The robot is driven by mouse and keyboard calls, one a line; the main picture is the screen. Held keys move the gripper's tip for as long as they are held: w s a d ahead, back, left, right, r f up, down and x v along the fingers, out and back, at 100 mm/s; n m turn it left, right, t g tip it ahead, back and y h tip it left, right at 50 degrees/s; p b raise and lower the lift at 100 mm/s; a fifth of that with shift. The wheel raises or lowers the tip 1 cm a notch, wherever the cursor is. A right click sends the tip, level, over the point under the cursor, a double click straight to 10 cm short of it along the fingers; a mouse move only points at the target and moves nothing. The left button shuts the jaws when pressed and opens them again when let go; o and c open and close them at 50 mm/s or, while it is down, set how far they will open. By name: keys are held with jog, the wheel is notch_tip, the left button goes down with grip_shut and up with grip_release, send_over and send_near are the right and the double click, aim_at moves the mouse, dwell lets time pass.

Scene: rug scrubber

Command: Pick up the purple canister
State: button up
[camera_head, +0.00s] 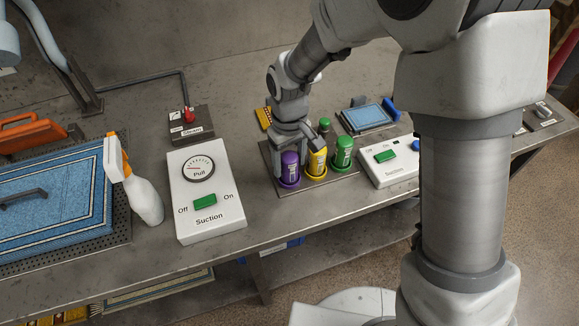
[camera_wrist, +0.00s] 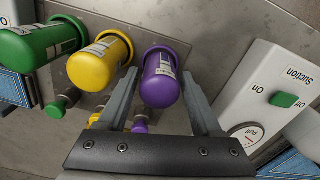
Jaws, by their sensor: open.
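The purple canister (camera_head: 289,172) stands upright in the metal tray (camera_head: 311,186), leftmost of the row in the head view. My gripper (camera_head: 291,148) is above it, pointing down. In the wrist view my gripper (camera_wrist: 159,78) is open, with one finger on each side of the purple canister (camera_wrist: 161,82).
A yellow canister (camera_head: 317,164) stands close beside the purple one, with a green canister (camera_head: 342,153) beyond. A white suction box (camera_head: 209,216) and spray bottle (camera_head: 144,196) stand to the left. Another suction box (camera_head: 390,164) is to the right. Bare bench lies left of the tray.

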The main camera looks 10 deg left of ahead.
aim_at(291, 157)
jog(key=shift+f, duration=0.2)
grip_shut()
jog(key=shift+r, duration=0.2)
jog(key=shift+r, duration=0.25)
jog(key=r, duration=0.3)
jog(key=shift+s+d+r, duration=0.2)
jog(key=shift+r, duration=0.2)
jog(key=s+d+r, duration=0.6)
jog(key=s, duration=0.3)
jog(key=shift+s+r+p, duration=0.2)
jog(key=shift+p, duration=0.1)
